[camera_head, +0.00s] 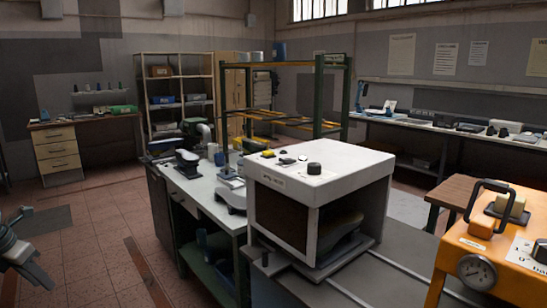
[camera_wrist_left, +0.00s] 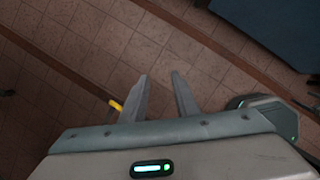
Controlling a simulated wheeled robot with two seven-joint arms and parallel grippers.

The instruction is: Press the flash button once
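A white box-shaped machine (camera_head: 345,161) stands on the bench in the middle of the head view, its front open and a dark shoe-like form inside. I cannot tell which of these is the flash button; the labels are too small to read. My left gripper (camera_wrist_left: 159,80) is open and empty over the tiled floor in the left wrist view. In the head view its arm shows at the far left edge, well apart from the machine. My right gripper is not in view.
An orange machine (camera_head: 490,248) with a pressure gauge and a black handle stands at the right. Grey tools sit on the bench (camera_head: 205,190) left of the white machine. A green-framed rack (camera_head: 318,95) and shelves stand behind. The floor at left is clear.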

